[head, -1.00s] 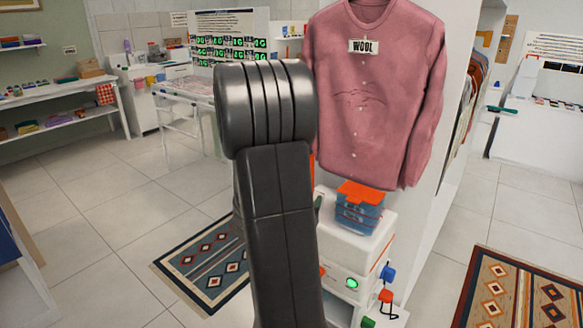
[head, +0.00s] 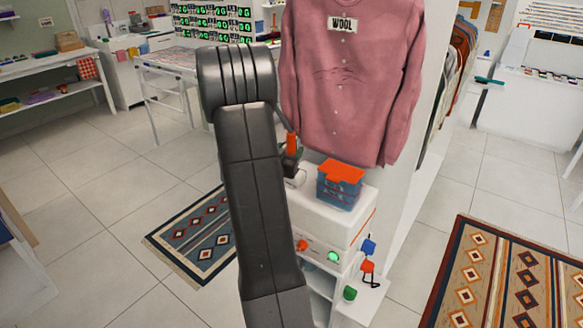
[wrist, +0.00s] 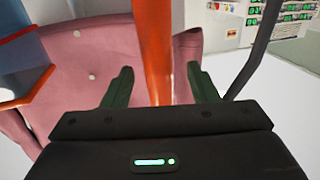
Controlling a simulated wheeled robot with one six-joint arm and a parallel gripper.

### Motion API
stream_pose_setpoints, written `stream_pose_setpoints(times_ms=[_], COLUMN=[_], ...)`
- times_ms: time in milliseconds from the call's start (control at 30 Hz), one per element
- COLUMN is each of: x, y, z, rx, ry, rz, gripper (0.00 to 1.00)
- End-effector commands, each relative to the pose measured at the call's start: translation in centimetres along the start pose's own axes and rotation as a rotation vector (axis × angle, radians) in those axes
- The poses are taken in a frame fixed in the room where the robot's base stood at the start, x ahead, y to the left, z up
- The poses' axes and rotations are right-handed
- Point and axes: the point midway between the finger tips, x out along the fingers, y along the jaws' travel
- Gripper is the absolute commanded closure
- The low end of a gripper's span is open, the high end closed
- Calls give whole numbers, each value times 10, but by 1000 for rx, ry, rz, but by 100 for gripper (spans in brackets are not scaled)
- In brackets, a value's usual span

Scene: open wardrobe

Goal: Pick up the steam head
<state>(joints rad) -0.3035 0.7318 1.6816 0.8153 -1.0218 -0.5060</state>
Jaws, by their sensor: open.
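The steam head appears to be the orange upright piece (head: 292,143) beside the pink shirt, on the far side of my arm. In the wrist view its orange shaft (wrist: 157,45) stands upright between my fingers, with a gap on both sides. My gripper (wrist: 160,85) is open, with one dark green finger on each side of the shaft. In the head view my arm hides most of the gripper. The lower end of the shaft is hidden behind the gripper body in the wrist view.
A white cabinet (head: 350,222) with a green light carries a blue box (head: 339,190) with an orange lid, close to the gripper. The pink shirt (head: 350,75) labelled WOOL hangs behind. A dark hose-like line (wrist: 256,50) runs right of the shaft. Patterned rugs lie on the floor.

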Motion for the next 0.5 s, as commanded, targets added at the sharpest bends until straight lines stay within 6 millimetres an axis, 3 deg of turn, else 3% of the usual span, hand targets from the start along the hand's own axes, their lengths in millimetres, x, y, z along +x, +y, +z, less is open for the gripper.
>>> stream_pose_setpoints(times_ms=[233, 500], x=[36, 42], y=[2, 2], z=[2, 3], rx=[1, 1], ry=[0, 1], rz=[1, 0], gripper=[46, 46])
